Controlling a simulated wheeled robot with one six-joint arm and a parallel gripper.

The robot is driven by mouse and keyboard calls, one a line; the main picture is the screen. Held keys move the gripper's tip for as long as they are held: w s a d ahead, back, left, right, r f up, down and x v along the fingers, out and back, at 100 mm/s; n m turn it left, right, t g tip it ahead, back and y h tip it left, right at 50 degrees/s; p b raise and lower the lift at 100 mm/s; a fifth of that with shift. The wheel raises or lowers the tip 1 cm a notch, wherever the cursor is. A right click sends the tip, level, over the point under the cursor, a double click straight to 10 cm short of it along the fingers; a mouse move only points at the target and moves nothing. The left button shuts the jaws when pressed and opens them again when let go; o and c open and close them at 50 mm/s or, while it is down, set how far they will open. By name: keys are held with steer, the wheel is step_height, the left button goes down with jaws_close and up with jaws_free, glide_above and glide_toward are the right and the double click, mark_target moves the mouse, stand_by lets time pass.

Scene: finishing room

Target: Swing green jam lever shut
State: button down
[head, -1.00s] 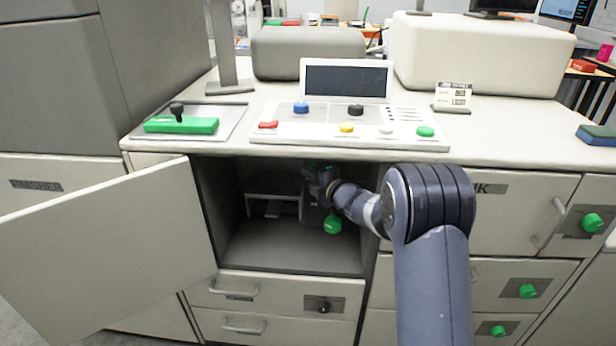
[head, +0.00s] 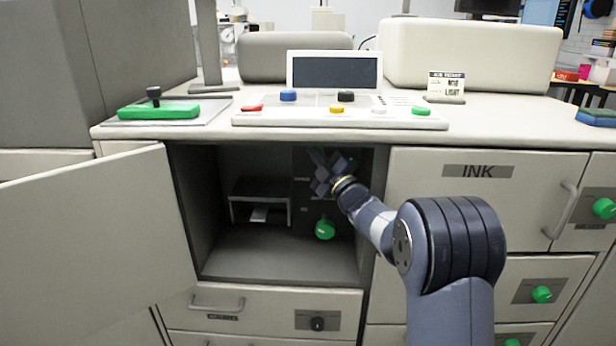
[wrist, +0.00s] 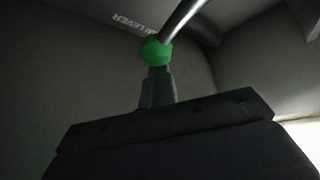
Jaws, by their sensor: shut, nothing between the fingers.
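The green jam lever shows in the wrist view as a green ball (wrist: 156,52) on a metal rod running up and right, beside printed text that includes "LEVER". My gripper (wrist: 158,74) is shut and empty, its tips right at the underside of the ball; I cannot tell if they touch it. In the head view my gripper (head: 320,162) is inside the open compartment (head: 275,262), near its top right. The lever is hidden there behind the gripper. A separate round green knob (head: 325,229) sits lower on the inner panel.
The open cabinet door (head: 95,240) stands out to the left. A small grey bracket or tray (head: 260,202) is at the compartment's back left. The countertop edge with a control panel (head: 340,122) lies above. Drawers (head: 265,320) are below, and the INK door (head: 475,200) is to the right.

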steer(key=shift+d+r+m+t+h+b, duration=0.1)
steer(key=shift+d+m+t+h+b, duration=0.2)
steer(key=shift+d+m+t+b, duration=0.55)
steer(key=shift+d+r+m+t+h+b, duration=0.1)
steer(key=shift+d+m+t+h+b, duration=0.3)
steer(key=shift+m+b, duration=0.75)
steer(key=shift+a, duration=0.15)
